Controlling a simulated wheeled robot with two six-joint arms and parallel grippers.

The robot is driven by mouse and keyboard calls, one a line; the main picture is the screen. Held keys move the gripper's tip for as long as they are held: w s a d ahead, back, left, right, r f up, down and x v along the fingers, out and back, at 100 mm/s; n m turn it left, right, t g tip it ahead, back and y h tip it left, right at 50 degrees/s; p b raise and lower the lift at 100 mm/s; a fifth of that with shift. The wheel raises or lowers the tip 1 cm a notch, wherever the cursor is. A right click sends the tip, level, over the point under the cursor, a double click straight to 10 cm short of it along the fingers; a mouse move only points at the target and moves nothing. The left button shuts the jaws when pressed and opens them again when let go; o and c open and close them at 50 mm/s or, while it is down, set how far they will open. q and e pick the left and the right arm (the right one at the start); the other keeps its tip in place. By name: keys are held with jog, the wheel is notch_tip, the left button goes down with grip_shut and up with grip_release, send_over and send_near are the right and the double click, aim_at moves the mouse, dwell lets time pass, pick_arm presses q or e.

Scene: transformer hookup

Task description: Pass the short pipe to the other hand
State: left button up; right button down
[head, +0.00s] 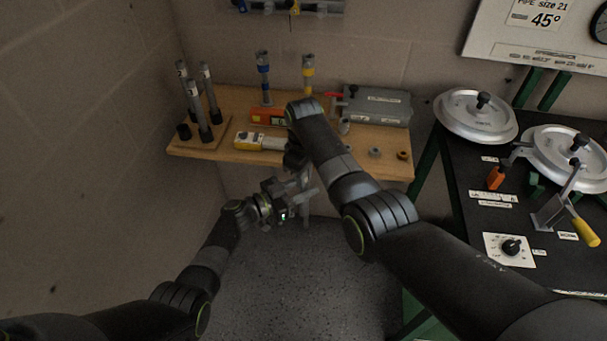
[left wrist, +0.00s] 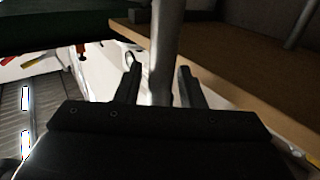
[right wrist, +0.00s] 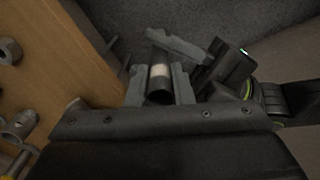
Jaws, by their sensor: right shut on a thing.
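The short pipe is a grey tube with a pale band; it shows in the left wrist view (left wrist: 165,45) and the right wrist view (right wrist: 159,72). My right gripper (right wrist: 158,88) is shut on it and holds it upright in the air in front of the shelf. My left gripper (left wrist: 160,82) is open, with the pipe between its fingers and a gap visible on the left side. In the head view my left gripper (head: 298,189) is below my right one, whose fingers are mostly hidden by its own arm.
A black bench (head: 468,163) with round metal lids is at right. Open floor lies below the grippers.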

pick_arm(q)
jog(key=shift+o, duration=0.8)
jog(key=v, duration=1.1)
jog(key=s+a+f+n+g+y, duration=0.25)
jog(key=s+f, duration=0.35)
jog(key=f, duration=0.3)
jog(key=s+a+f+n+g+y, duration=0.1)
jog(key=s+a+f+n+y, duration=0.25)
jog(key=s+f, duration=0.45)
jog(key=s+a+f+n+g+y, duration=0.1)
jog(key=s+a+f+n+y, duration=0.2)
jog(key=f, duration=0.8)
jog(key=s+a+f+n+g+y, duration=0.1)
jog(key=s+a+f+y, duration=0.1)
jog(key=s, duration=0.8)
jog(key=s+a+f+n+g+y, duration=0.1)
jog(key=s+f, duration=0.4)
jog(key=s, duration=0.5)
jog(key=s+a+f+n+g+y, duration=0.1)
jog(key=s+a+f+g+y, duration=0.1)
jog(key=s, duration=0.8)
jog(key=a+f+y, duration=0.1)
jog(key=a+y, duration=0.1)
jog(key=a, duration=0.1)
jog(key=shift+s+f, duration=0.25)
jog(key=shift+f, duration=0.15)
